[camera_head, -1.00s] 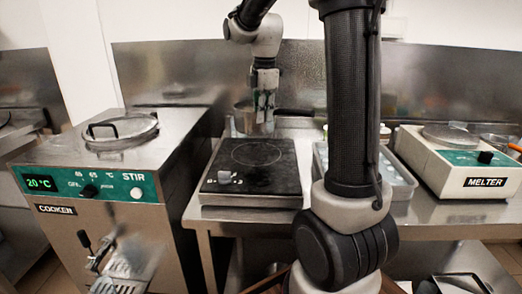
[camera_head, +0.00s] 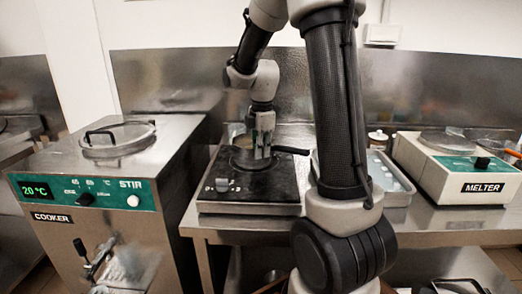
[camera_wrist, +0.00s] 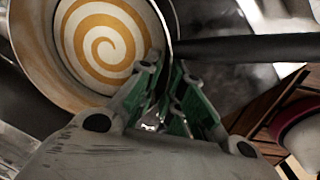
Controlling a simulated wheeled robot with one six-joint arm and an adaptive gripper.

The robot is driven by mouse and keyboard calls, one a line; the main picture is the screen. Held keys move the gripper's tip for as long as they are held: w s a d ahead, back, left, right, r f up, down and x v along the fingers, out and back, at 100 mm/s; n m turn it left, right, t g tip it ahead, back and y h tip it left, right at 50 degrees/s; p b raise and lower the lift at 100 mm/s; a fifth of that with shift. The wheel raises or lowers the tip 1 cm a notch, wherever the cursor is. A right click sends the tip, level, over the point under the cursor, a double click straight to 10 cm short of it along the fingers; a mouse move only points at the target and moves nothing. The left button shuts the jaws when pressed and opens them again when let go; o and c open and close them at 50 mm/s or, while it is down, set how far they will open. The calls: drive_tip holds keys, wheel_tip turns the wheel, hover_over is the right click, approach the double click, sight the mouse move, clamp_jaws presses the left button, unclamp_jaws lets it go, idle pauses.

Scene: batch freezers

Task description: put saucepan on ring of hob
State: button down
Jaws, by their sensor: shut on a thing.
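The saucepan (camera_head: 239,141) is largely hidden behind my gripper in the head view, with its dark handle (camera_head: 291,150) pointing right. In the wrist view the saucepan (camera_wrist: 75,75) shows a cream inside with an orange spiral, and its black handle (camera_wrist: 250,47) runs right. My gripper (camera_head: 263,151) points down and is shut on the saucepan's near wall. In the wrist view its green fingers (camera_wrist: 163,85) are at the rim. The saucepan is over the rear part of the black hob (camera_head: 265,190), around its ring. I cannot tell whether it touches the surface.
The cooker (camera_head: 95,185) stands left of the hob. A metal tray with a pale container (camera_head: 388,178) is to the right, then the melter (camera_head: 470,170). A steel splashback (camera_head: 180,80) is behind.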

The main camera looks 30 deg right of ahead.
drive_tip(key=c, duration=1.5)
unclamp_jaws()
drive_tip(key=shift+c, duration=0.2)
wheel_tip(320, 180, up, 11)
drive_tip(key=s+a+m+t, duration=0.2)
drive_tip(key=s+m, duration=0.6)
drive_tip(key=s, duration=0.4)
drive_tip(key=s+a+m+t, duration=0.1)
drive_tip(key=s+a+m, duration=0.2)
drive_tip(key=s+m, duration=0.5)
drive_tip(key=s, duration=0.3)
drive_tip(key=shift+s+m+t, duration=0.3)
drive_tip(key=shift+s+t, duration=0.05)
drive_tip(key=shift+t, duration=0.05)
